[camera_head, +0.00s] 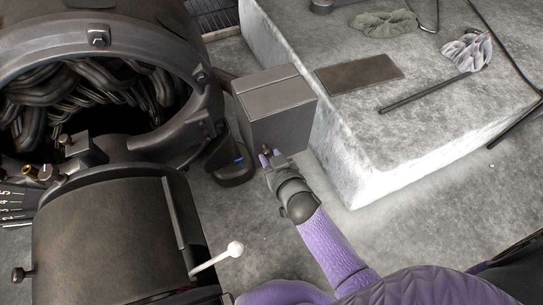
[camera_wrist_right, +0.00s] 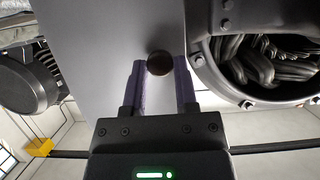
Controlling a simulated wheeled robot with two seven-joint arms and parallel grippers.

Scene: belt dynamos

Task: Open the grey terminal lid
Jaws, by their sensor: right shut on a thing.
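The grey terminal box (camera_head: 268,88) stands beside the large dark dynamo, and its lid (camera_head: 290,125) appears to be the flat face toward me. The lid looks closed. My right gripper (camera_head: 266,154) is at the lower part of this face, shut on a small round knob. In the right wrist view the dark knob (camera_wrist_right: 160,63) sits between the two purple fingers of the gripper (camera_wrist_right: 159,80), in front of the grey lid (camera_wrist_right: 100,40). The lid's hinge side cannot be told. My left gripper is not in view.
The dynamo (camera_head: 110,50) with its open coil housing is close on the left. A white-knobbed lever (camera_head: 235,249) sticks out below. A pale stone block (camera_head: 400,140) to the right carries a dark plate (camera_head: 360,74), a rod and crumpled cloths (camera_head: 385,23).

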